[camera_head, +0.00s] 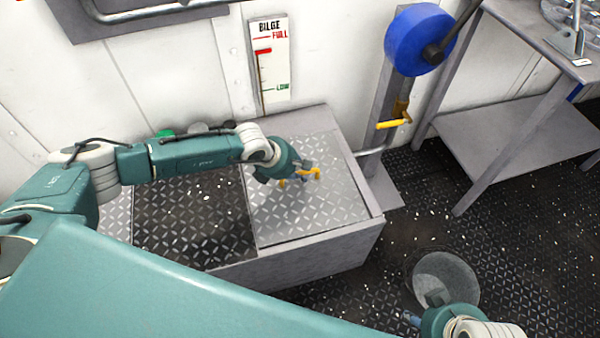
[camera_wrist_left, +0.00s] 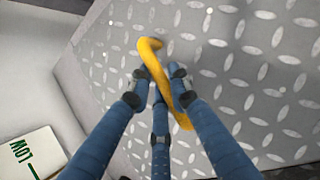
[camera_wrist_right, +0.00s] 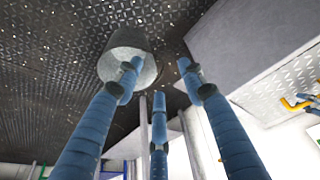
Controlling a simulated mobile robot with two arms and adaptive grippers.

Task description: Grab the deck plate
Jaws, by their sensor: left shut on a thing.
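The deck plate (camera_head: 335,205) is a light grey diamond-patterned panel on top of the low grey box, right of a dark opening. It has a yellow handle (camera_head: 314,172). My left gripper (camera_head: 300,178) is at the plate, and in the left wrist view its blue fingers (camera_wrist_left: 165,88) are shut around the yellow handle (camera_wrist_left: 155,62). The plate (camera_wrist_left: 245,60) fills much of that view. My right gripper (camera_head: 412,312) is low at the right, near a grey bucket. In the right wrist view its fingers (camera_wrist_right: 160,90) are spread and empty.
A grey bucket (camera_head: 447,278) stands on the dark deck. A dark patterned opening (camera_head: 190,215) lies left of the plate. A bilge gauge (camera_head: 270,65) hangs on the wall behind. A blue wheel (camera_head: 415,40), a yellow lever (camera_head: 392,124) and a grey table (camera_head: 520,125) are to the right.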

